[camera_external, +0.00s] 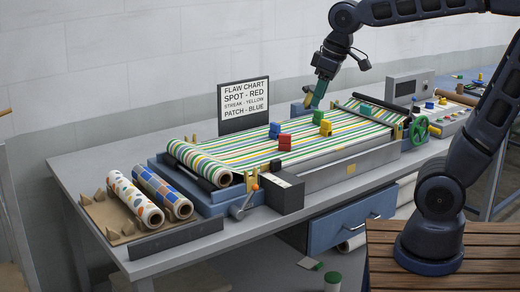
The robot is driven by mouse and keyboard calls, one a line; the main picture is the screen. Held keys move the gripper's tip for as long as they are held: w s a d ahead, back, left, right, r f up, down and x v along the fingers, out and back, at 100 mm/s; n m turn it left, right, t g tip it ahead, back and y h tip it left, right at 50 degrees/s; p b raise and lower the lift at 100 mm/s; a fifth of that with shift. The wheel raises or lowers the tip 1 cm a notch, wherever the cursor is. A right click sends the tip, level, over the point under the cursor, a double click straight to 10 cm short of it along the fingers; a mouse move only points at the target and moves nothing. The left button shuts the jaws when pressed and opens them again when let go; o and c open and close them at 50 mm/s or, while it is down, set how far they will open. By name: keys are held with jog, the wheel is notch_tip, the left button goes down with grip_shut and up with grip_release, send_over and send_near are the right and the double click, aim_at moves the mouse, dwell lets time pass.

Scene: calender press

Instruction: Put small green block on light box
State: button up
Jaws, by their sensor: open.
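My gripper (317,103) is open, pointing down over the far side of the striped sheet (240,158) on the press. Just below and near it, a green block (317,117) stands by a yellow block (325,129); I cannot tell whether the fingers touch the green block. I cannot tell which is the small one. I cannot tell the light box for certain; a pale low box (447,113) with small coloured pieces is at the right.
A flaw chart sign (244,100) stands behind. A green handwheel (418,130) is at the press's right end. Patterned rolls (135,198) lie at the left.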

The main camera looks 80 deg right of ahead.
jog(key=s+a+f+n+t, duration=0.1)
jog(key=s+a+f+n, duration=0.1)
jog(key=s+a, duration=0.6)
jog(key=shift+s+f+y, duration=0.35)
jog(key=shift+f+y, duration=0.05)
jog(key=shift+f, duration=0.45)
dwell(0.4)
